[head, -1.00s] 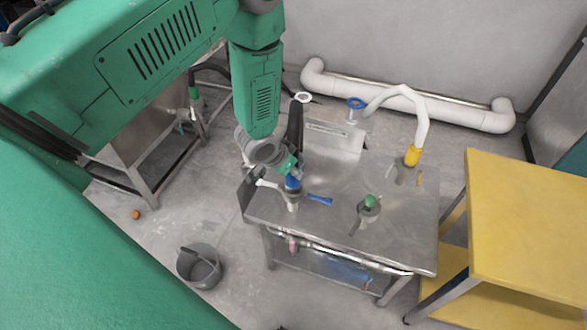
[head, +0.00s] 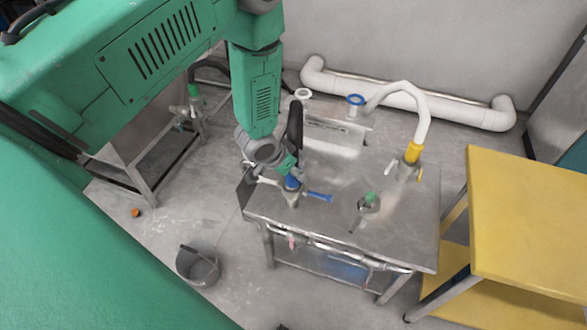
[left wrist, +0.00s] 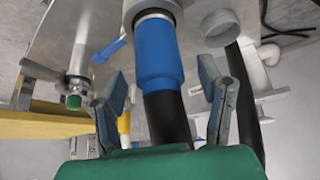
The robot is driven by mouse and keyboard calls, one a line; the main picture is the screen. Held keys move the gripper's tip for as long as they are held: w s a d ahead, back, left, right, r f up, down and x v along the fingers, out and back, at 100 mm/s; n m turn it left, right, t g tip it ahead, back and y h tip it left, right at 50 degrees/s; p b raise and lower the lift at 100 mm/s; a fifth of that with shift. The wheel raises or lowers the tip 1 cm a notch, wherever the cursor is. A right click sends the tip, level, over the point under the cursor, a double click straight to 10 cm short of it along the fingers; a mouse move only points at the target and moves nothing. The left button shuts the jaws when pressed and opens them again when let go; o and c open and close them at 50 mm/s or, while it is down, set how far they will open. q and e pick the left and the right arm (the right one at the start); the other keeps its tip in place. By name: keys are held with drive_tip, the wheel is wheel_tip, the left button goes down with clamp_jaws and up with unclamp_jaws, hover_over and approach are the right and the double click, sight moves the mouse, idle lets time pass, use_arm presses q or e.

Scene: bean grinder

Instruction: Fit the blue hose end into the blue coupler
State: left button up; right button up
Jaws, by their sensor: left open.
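The blue hose end (left wrist: 158,55) sits at the tip of a black hose (left wrist: 168,118). Its front meets the metal collar of the coupler (left wrist: 150,12), with a pale band showing between; how deep it sits is hidden. In the head view the blue hose end (head: 291,183) stands upright at the top of the blue-levered coupler (head: 292,198) on the metal table. The coupler's blue lever (head: 319,197) points right. My left gripper (left wrist: 165,90) is open, one finger on each side of the hose and apart from it. My right gripper is not in view.
A green-topped coupler (head: 369,203) stands to the right on the metal table (head: 330,225). A white hose with a yellow end (head: 413,152) reaches a coupler behind it. A yellow shelf (head: 530,220) stands right, and a grey bucket (head: 197,265) is on the floor at left.

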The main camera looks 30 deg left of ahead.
use_arm(q)
drive_tip(key=v, duration=1.2)
drive_tip(key=shift+w, duration=0.1)
drive_tip(key=shift+f, duration=0.1)
drive_tip(key=s+d+f+n+g+b, duration=0.1)
drive_tip(key=s+d+f+g+b, duration=0.1)
drive_tip(key=s+f, duration=0.7)
drive_tip(key=s+d+f+n+g+y+b, duration=0.1)
drive_tip(key=s+d+f+g+b, duration=0.1)
drive_tip(key=s+f+b, duration=0.3)
drive_tip(key=s+f+g, duration=0.1)
drive_tip(key=s+f, duration=0.3)
drive_tip(key=s, duration=0.6)
drive_tip(key=shift+s+d+f, duration=0.2)
drive_tip(key=shift+d, duration=0.2)
drive_tip(key=shift+w, duration=0.15)
